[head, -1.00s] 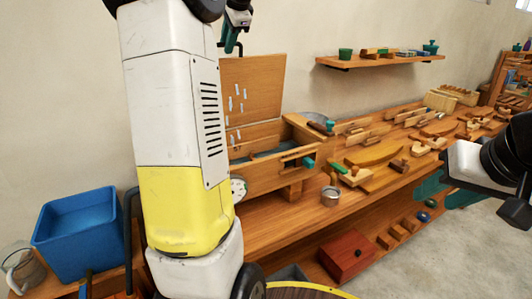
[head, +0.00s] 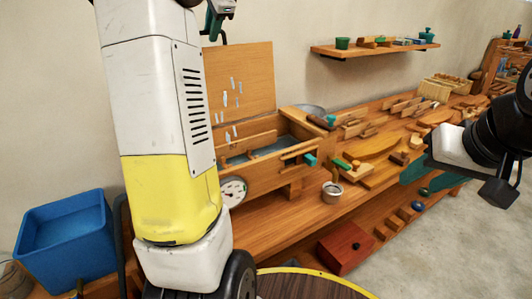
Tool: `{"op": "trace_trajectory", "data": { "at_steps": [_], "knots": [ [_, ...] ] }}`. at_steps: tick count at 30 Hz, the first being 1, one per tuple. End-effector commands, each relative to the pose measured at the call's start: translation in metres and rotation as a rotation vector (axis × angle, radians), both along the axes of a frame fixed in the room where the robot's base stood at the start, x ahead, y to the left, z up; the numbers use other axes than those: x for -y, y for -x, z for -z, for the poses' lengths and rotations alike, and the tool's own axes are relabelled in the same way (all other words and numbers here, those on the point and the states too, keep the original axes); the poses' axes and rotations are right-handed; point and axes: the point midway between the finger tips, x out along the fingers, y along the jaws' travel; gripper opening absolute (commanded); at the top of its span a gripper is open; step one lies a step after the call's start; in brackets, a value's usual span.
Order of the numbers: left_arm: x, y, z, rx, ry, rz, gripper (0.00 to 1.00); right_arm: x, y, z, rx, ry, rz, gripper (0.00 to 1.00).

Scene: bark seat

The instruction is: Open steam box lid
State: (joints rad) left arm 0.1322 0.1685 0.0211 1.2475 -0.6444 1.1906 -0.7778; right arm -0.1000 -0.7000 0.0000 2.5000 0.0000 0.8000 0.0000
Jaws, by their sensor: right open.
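The steam box (head: 262,184) is a long wooden box on the workbench with a round white gauge (head: 233,191) on its near end. Its lid (head: 238,85) stands upright at the back, against the wall side, with pale marks on its inner face. The box top is open and its dark inside shows. My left gripper (head: 214,22), with green fingers, is at the top of the view, in front of the lid's upper left; its jaw gap is unclear. My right gripper (head: 414,172), green-fingered, is open at the right, in front of the bench and away from the box.
The bench (head: 285,218) holds several wooden planes and tools to the right, and a metal cup (head: 332,192). A blue bin (head: 66,245) stands at left. A red-brown box (head: 345,248) is on the lower shelf. A wall shelf (head: 375,48) hangs behind.

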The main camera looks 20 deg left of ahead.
Motion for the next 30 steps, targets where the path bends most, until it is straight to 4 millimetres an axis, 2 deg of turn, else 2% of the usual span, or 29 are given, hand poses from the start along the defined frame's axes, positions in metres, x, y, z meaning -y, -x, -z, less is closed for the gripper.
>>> {"op": "trace_trajectory", "data": {
  "at_steps": [11, 30],
  "knots": [
    [0.001, 0.001, -0.002, 0.001, 0.000, 0.001, 0.24, 0.000, 0.000, 0.000, 0.000, 0.000, 0.000, 0.42],
    [0.026, 0.021, -0.040, 0.001, -0.001, 0.001, 0.24, 0.000, 0.000, 0.000, 0.000, 0.000, 0.000, 0.42]
  ]
}}
